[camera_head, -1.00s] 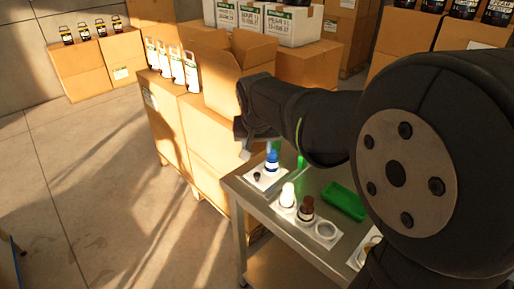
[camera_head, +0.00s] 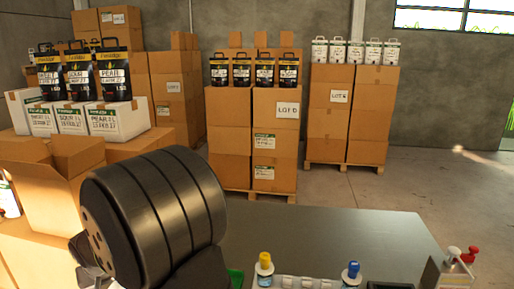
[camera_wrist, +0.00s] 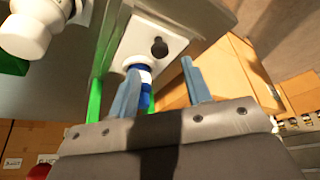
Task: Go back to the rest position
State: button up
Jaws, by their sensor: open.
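My gripper (camera_wrist: 160,68) shows in the wrist view with its two blue-grey fingers apart and nothing held between them. A white holder plate (camera_wrist: 172,42) with a blue-and-white bottle (camera_wrist: 145,72) lies beyond the fingers. The left finger partly covers the bottle; I cannot tell whether they touch. A dark knob-like piece (camera_wrist: 159,47) sits on the same plate. In the head view my dark arm fills the lower left, and the fingers cannot be made out there.
A grey table (camera_head: 330,230) holds a yellow-capped bottle (camera_head: 264,268), a blue-capped bottle (camera_head: 351,272) and a metal dispenser (camera_head: 447,272) along the near edge. An open carton (camera_head: 55,195) stands left beside my arm. Stacked boxes (camera_head: 275,135) stand behind. The table's middle looks clear.

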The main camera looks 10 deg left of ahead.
jog(key=shift+x, duration=2.5)
jog(key=shift+r, duration=0.1)
jog(key=v, duration=1.7)
jog(key=x, duration=1.7)
jog(key=shift+w, duration=1.45)
